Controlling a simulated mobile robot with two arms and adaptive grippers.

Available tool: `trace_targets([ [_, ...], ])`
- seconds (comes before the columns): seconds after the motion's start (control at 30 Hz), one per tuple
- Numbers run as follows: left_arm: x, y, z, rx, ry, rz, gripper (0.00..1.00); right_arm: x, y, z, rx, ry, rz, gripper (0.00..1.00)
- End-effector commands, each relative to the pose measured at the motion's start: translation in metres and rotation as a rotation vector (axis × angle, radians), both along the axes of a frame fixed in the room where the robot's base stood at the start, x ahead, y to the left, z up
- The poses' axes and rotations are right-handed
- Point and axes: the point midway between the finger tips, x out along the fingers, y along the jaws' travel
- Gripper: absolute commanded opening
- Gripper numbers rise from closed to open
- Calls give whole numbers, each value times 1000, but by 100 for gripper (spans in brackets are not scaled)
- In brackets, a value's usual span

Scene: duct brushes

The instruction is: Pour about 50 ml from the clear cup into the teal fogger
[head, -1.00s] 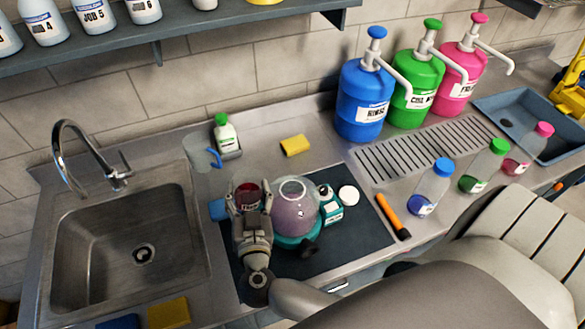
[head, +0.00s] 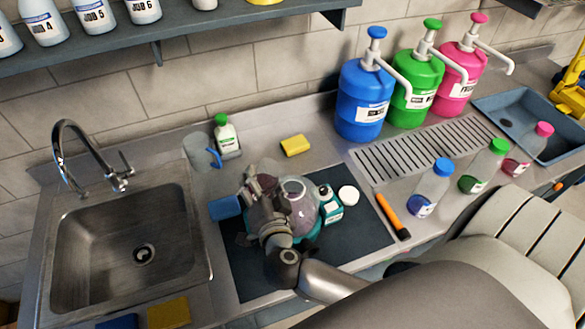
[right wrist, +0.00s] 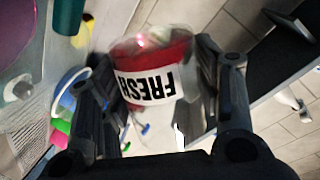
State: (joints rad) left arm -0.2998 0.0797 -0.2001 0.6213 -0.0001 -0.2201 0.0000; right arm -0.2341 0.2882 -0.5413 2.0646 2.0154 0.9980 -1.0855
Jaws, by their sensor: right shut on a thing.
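The clear cup (right wrist: 155,80) holds red liquid and has a white FRESH label. My right gripper (head: 262,188) is shut on it, with a finger on each side in the right wrist view (right wrist: 165,100). In the head view the cup is mostly hidden by the gripper and looks tilted toward the teal fogger (head: 300,207). The fogger has a rounded, see-through mauve tank with an open top and a teal base, on the dark mat. I cannot tell whether liquid is flowing. My left gripper is not in view.
A small teal-labelled bottle (head: 331,207) and a white round lid (head: 348,194) sit right of the fogger. A blue block (head: 225,207) lies left of the gripper. An orange-handled tool (head: 392,215) lies at the mat's right edge. The sink (head: 130,250) is at left.

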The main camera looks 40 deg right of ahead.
Motion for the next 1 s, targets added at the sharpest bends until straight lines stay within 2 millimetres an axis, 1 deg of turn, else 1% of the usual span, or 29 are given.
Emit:
trace_targets([
  [0.4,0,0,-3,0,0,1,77,0,0,-4,123,-25,0,32],
  [1.0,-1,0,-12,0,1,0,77,0,0,-2,205,-43,-1,32],
])
